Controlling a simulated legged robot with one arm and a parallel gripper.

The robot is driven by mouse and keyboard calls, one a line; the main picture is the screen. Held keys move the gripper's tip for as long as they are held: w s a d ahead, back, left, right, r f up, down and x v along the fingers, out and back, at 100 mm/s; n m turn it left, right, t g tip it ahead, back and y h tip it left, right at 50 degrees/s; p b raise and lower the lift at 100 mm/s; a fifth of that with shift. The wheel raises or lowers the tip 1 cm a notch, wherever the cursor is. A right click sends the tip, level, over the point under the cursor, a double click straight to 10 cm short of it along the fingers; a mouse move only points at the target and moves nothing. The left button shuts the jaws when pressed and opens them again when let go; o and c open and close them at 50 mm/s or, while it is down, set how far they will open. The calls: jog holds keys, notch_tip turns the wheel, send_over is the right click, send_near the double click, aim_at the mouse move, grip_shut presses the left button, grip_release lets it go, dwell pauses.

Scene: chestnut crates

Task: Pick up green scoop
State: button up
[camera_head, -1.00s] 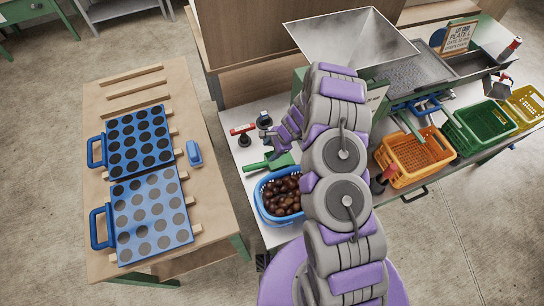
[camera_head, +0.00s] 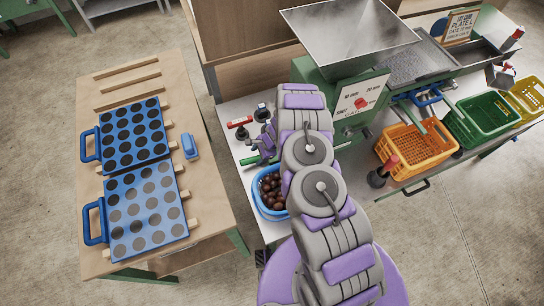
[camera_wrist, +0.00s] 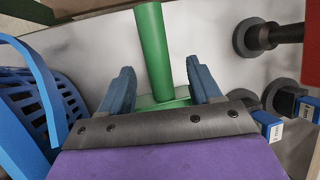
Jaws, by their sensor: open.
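The green scoop (camera_head: 248,164) lies on the white worktop, behind the blue basket. In the head view my arm hides most of it. In the wrist view its green handle (camera_wrist: 153,45) runs up between the two blue-grey fingers, and a wider green part shows low between them. My gripper (camera_wrist: 160,72) is open, with its fingers on either side of the scoop and a visible gap at each side of the handle. In the head view my gripper (camera_head: 262,150) is low over the worktop, partly hidden by my own arm.
A blue basket (camera_head: 261,208) of chestnuts stands just in front; its wall fills the left of the wrist view (camera_wrist: 25,105). A red-handled tool (camera_head: 239,122) and dark round-based tools (camera_wrist: 255,38) are close by. A green machine (camera_head: 350,85) with a hopper stands to the right.

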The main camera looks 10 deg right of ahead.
aim_at(256, 158)
jog(key=x, duration=0.2)
jog(key=b+x, duration=0.1)
jog(key=x, duration=0.1)
jog(key=shift+s+d+f, duration=0.1)
jog(key=shift+f, duration=0.4)
jog(key=c, duration=0.6)
grip_shut()
